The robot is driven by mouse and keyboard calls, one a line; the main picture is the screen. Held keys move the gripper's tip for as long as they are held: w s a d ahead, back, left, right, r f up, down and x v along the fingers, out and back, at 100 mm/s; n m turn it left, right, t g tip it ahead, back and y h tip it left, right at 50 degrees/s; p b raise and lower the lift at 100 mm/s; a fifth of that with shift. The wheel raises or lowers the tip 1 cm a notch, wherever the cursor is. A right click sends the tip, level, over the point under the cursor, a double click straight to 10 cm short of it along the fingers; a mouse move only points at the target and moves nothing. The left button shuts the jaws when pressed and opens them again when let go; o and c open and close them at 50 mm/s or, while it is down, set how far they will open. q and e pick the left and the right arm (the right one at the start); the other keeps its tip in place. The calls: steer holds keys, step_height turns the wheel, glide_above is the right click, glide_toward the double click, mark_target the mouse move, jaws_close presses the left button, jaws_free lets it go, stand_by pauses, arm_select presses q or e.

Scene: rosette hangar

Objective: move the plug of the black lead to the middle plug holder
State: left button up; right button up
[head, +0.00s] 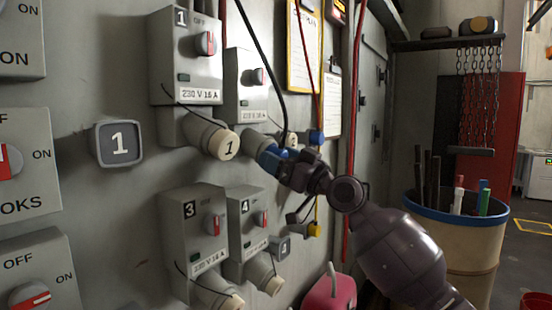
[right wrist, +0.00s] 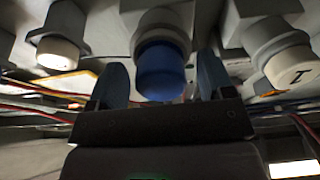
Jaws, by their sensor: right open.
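A blue plug (head: 267,156) sits at the socket under the box numbered 2, partly hidden by my right gripper (head: 281,164). A black lead (head: 263,55) hangs from the top and runs down to behind the gripper; where it joins the plug is hidden. In the right wrist view the blue plug (right wrist: 161,72) is between the two fingers of my right gripper (right wrist: 160,85). The fingers are open, with gaps at both sides of it. I cannot make out which part is the middle plug holder. My left gripper is not in view.
Capped sockets 1 (head: 226,145), 3 (head: 218,292) and 4 (head: 263,273) stick out nearby. Another blue piece (head: 317,137) and a yellow piece (head: 313,230) are at the wall further right. A red lead (head: 353,120) hangs there. A drum with pens (head: 470,250) stands at right.

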stand_by(0.9)
steer(key=c, duration=1.2)
steer(key=shift+d+f+b, duration=0.1)
steer(key=shift+f+b, duration=0.05)
steer(key=shift+b, duration=0.15)
steer(key=shift+s+d, duration=0.35)
steer(key=b+v, duration=0.1)
steer(key=v, duration=0.3)
steer(key=shift+s+d+f, duration=0.15)
steer(key=shift+s+d, duration=0.05)
steer(key=shift+d, duration=0.15)
